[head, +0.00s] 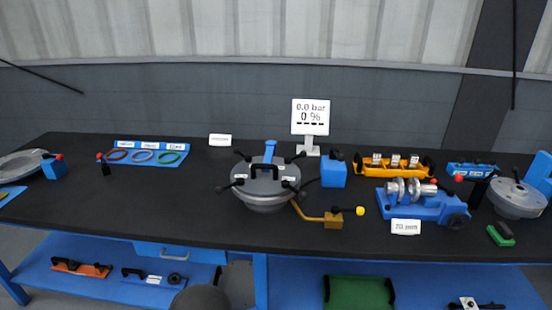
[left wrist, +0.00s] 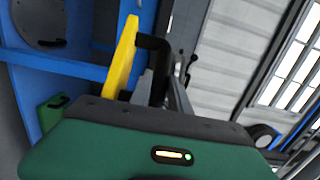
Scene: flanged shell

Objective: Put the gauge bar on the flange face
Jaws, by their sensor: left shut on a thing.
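The flanged shell (head: 265,190) is a round grey vessel with several black-handled clamps around its rim and a blue upright part on top. It stands mid-table in the head view; I cannot make out its flange face clearly. In the left wrist view a yellow bar with a black bent handle (left wrist: 122,58) stands beyond the green housing; it looks like the gauge bar. My left gripper (left wrist: 160,82) is shut on it, apparently at the black handle. The fingertips are partly hidden by the housing. Neither gripper shows in the head view.
A pressure display (head: 310,117) stands behind the shell. A blue tray with coloured rings (head: 145,155) lies left. A yellow rack (head: 392,168) and a blue fixture with metal discs (head: 425,200) stand right. The black tabletop (head: 150,205) is clear left of the shell.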

